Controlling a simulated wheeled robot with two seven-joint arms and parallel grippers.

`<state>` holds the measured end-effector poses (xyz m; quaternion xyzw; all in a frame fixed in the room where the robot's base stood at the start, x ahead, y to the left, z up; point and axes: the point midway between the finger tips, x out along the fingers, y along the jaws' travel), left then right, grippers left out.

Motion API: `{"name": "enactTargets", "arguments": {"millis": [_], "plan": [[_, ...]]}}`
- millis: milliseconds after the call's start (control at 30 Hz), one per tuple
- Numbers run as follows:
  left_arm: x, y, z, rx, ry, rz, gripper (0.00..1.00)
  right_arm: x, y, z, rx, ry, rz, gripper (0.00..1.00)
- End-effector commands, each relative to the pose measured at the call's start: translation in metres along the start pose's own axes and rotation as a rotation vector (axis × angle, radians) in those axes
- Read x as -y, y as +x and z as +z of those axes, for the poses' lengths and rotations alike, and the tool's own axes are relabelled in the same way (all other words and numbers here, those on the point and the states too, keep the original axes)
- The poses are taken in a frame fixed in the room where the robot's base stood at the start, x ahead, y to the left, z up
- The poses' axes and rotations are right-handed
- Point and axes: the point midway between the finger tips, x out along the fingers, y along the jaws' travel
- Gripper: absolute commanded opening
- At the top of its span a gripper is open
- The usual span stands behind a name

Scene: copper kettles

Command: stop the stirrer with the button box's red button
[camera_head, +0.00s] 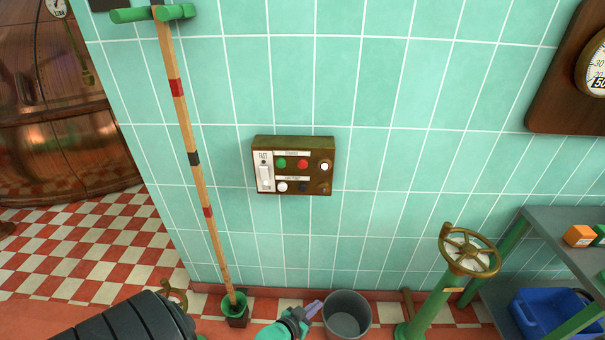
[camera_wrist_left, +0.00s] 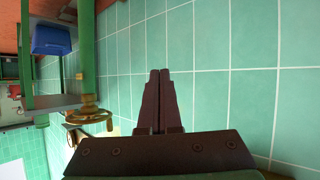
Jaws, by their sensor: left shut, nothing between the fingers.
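The button box (camera_head: 293,178) is a brown box fixed to the green tiled wall. Its red button (camera_head: 302,164) sits in the upper row, right of a green button (camera_head: 281,163). White and dark controls and a white slider plate share its face. My left gripper (camera_head: 314,308) is low in the head view, well below the box and apart from it. In the left wrist view its two fingers (camera_wrist_left: 159,76) are together with nothing between them. The box does not show in the wrist view. The stirrer cannot be made out. My right gripper is not in view.
A wooden pole (camera_head: 188,140) leans on the wall left of the box. A grey bucket (camera_head: 347,316) stands beside my left gripper. A green valve stand with a brass handwheel (camera_head: 470,251) and a shelf with a blue crate (camera_head: 548,312) are at right. The wall around the box is clear.

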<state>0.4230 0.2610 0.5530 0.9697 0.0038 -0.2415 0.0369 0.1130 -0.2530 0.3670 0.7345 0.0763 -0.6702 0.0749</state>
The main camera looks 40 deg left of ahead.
Motion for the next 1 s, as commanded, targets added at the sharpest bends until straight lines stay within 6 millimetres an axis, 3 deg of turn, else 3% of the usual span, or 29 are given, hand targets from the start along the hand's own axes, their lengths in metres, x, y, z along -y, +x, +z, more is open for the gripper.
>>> {"name": "enactTargets", "arguments": {"millis": [100,233,400,500,600,700,1000], "plan": [[0.011,0.012,-0.078,-0.254,-0.048,-0.022,0.0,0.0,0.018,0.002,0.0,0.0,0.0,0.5],[0.026,-0.002,-0.167,-0.542,-0.095,-0.048,0.0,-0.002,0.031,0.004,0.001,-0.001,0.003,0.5],[0.049,-0.054,-0.27,-0.921,-0.144,-0.08,0.0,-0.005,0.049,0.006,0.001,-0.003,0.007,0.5],[0.059,-0.092,-0.312,-1.107,-0.163,-0.094,0.0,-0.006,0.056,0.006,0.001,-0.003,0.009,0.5],[0.065,-0.12,-0.336,-1.226,-0.174,-0.102,0.0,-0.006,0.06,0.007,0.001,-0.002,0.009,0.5],[0.068,-0.133,-0.345,-1.276,-0.178,-0.106,0.0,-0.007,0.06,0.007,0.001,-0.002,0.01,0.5],[0.068,-0.133,-0.347,-1.278,-0.177,-0.106,0.0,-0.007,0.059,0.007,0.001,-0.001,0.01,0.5]]}}
